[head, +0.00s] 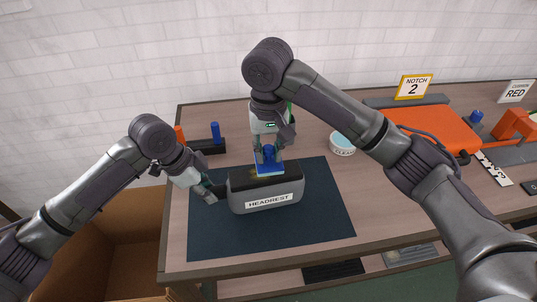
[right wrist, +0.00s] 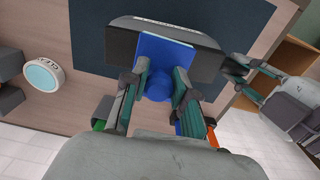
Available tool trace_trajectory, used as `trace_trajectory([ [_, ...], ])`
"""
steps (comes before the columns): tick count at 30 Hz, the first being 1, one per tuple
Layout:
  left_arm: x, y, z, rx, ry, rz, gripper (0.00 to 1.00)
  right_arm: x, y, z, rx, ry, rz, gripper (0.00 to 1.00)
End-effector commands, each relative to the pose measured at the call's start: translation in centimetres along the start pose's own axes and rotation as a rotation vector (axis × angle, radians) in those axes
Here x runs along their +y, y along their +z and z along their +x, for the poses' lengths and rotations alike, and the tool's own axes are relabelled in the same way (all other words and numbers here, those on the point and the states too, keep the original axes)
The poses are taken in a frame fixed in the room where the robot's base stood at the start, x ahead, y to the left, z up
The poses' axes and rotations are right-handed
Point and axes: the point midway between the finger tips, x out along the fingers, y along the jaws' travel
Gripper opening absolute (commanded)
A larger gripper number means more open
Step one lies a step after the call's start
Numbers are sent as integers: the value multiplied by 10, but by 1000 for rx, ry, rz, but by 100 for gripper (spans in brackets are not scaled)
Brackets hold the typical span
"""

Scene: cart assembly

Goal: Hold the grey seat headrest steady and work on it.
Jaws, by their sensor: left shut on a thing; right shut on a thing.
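The grey seat headrest (head: 265,188), with a dark upper part and a "HEADREST" label, stands on the dark mat (head: 325,215). My left gripper (head: 218,191) is shut on its left end. My right gripper (head: 268,150) is shut on the knob of a blue tool (head: 270,169) with a flat plate. The plate lies against the headrest's dark upper part. In the right wrist view, the blue plate (right wrist: 165,52) covers the middle of the headrest (right wrist: 122,44), and my left gripper (right wrist: 236,66) is at its right end. The surface under the plate is hidden.
A round tub (head: 343,144) labelled "CLEAN" stands right of the mat. A dark rack (head: 209,146) with a blue peg is behind left. An orange seat pad (head: 430,125) and a "NOTCH 2" sign (head: 413,87) are at right. The mat's right side is bare.

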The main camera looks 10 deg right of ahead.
Motion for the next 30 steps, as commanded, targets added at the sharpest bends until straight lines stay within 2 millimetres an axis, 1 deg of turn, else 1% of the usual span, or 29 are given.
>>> trace_trajectory([
  [13,0,-1,-1,3,-2,0,0,0,0,0,1,-1,0,0],
  [21,0,0,-1,2,-1,0,0,0,1,9,1,-2,0,0],
  [30,0,0,-1,2,-1,0,0,0,0,10,2,-2,0,0],
])
